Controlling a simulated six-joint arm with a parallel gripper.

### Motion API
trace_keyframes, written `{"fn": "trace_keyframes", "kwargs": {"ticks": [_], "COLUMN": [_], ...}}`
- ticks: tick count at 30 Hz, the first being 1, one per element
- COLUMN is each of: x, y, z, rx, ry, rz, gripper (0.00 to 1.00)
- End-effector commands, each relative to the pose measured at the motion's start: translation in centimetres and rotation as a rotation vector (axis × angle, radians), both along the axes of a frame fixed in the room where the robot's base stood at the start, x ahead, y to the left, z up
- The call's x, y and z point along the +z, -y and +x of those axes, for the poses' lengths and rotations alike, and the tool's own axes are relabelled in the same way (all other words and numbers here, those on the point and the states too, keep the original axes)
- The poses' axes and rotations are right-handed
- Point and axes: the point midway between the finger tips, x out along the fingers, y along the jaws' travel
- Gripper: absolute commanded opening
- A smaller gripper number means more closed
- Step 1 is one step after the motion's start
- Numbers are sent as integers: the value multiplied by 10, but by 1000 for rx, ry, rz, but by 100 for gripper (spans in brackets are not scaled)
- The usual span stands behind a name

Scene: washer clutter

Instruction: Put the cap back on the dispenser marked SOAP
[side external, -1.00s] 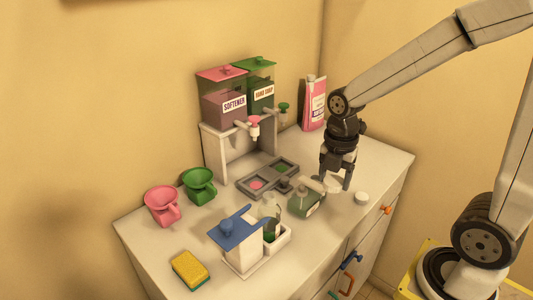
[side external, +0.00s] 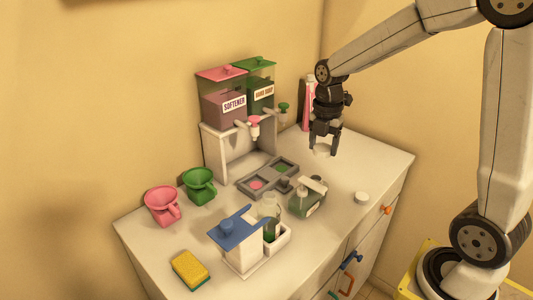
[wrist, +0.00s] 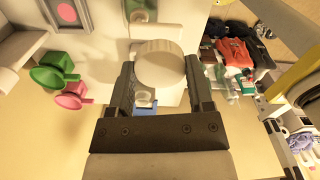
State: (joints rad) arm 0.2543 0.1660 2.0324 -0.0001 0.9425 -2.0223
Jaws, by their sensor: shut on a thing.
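My gripper (side external: 323,146) is shut on a round white cap (side external: 322,150) and holds it above the counter's back right part. The cap (wrist: 160,63) also shows between the fingers in the wrist view. The dispenser labelled HAND SOAP (side external: 262,93) stands at the back, with a green lid on top and a green tap. The SOFTENER dispenser (side external: 224,107) beside it has a pink lid. A pump-topped greenish bottle (side external: 304,205) stands front left of my gripper; its label is too small to read. A second white cap (side external: 361,197) lies on the counter to the right.
A clear bottle (side external: 270,205) with green liquid stands in a white holder beside a blue-lidded box (side external: 240,252). Green (side external: 199,183) and pink (side external: 162,204) funnels, a sponge (side external: 189,270), a grey drip tray (side external: 247,190) and a pink bottle (side external: 308,92) stand around. The counter's right side is mostly clear.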

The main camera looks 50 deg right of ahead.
Motion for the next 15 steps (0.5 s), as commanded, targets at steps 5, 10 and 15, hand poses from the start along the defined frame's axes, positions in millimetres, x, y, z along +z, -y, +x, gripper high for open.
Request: {"fn": "trace_keyframes", "kwargs": {"ticks": [5, 10, 15], "x": [-2, -5, -25], "y": [24, 41, 44], "z": [21, 34, 36], "rx": [-3, -2, 1], "ry": [-1, -1, -4], "rz": [1, 0, 1], "gripper": [12, 12, 12]}}
